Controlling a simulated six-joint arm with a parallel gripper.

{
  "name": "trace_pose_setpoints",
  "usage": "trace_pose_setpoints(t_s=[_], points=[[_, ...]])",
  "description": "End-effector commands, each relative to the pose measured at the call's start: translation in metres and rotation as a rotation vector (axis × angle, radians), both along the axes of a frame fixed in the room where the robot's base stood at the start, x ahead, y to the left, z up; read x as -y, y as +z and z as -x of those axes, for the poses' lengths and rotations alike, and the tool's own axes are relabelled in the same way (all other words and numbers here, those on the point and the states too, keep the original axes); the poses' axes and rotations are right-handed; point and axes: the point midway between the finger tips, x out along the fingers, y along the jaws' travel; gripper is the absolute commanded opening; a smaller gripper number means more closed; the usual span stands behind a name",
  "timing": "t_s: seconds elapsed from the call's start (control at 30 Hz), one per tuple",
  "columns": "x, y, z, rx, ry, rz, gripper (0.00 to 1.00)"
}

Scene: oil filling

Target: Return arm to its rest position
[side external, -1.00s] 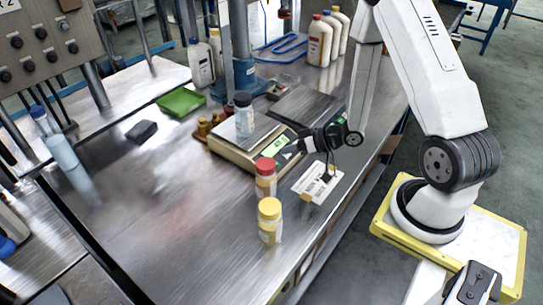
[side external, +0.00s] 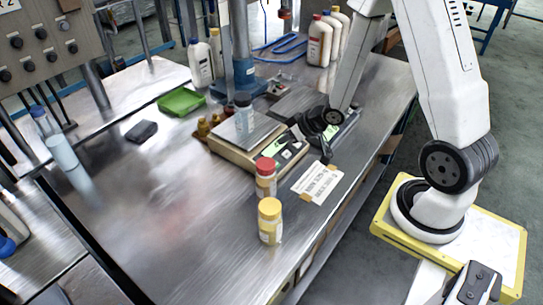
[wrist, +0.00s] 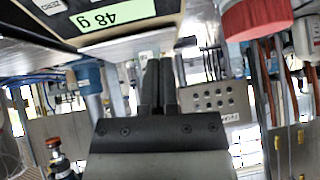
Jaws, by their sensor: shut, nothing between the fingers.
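My gripper (side external: 288,150) is shut and empty, low beside the front right of the scale; its fingertips are hard to make out in the side view. In the wrist view its two dark fingers (wrist: 158,85) are together with nothing between them. The scale (side external: 227,150) carries a clear bottle with a dark cap (side external: 243,118). Its green display (wrist: 118,15) reads 48 g, upside down in the wrist view. A red-capped bottle (side external: 266,183) and a yellow-capped bottle (side external: 270,228) stand upright in front of the scale.
A label card (side external: 318,182) lies near the table's right edge. A blue-based stand (side external: 237,80) rises behind the scale. A green tray (side external: 181,101) and a dark box (side external: 141,131) lie to the left. Several large bottles (side external: 319,45) stand behind. The table's left front is clear.

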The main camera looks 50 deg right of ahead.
Motion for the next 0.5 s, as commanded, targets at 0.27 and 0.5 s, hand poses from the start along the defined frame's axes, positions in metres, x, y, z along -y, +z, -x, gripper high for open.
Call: trace_pose_setpoints(t_s=[0.27,0.5], points=[[-0.015,0.031,0.016,-0.163,-0.045,0.136,0.0],[-0.042,0.055,0.046,-0.321,-0.059,0.164,0.0]])
